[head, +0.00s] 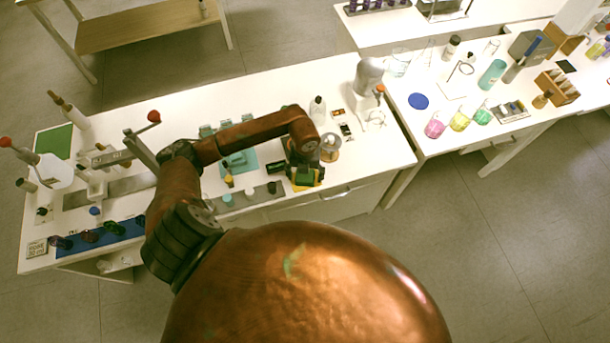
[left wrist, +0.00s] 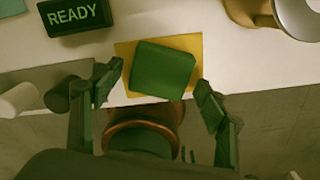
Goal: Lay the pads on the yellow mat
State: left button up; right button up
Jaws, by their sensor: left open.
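A dark green pad (left wrist: 163,70) lies flat over the yellow mat (left wrist: 124,52), turned slightly against the mat's edges. The mat sits at the table's front edge. My left gripper (left wrist: 157,80) is open, with one finger on each side of the pad and gaps between. In the head view the left gripper (head: 304,171) points down over the green pad (head: 306,179) and the yellow mat (head: 297,187). Whether the pad fully touches the mat is hard to tell. My right gripper is not in view.
A black block reading READY (left wrist: 80,15) stands left of the mat. A grey strip (head: 247,196) with small caps lies further left, and a teal mat (head: 240,166) behind it. A round-based stand (head: 330,147) is close behind on the right. Table at the right front is clear.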

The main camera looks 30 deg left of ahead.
aim_at(305, 177)
pick_arm(q)
jog(key=shift+r, duration=0.2)
notch_tip(305, 177, up, 12)
jog(key=shift+p, duration=0.3)
dwell(0.6)
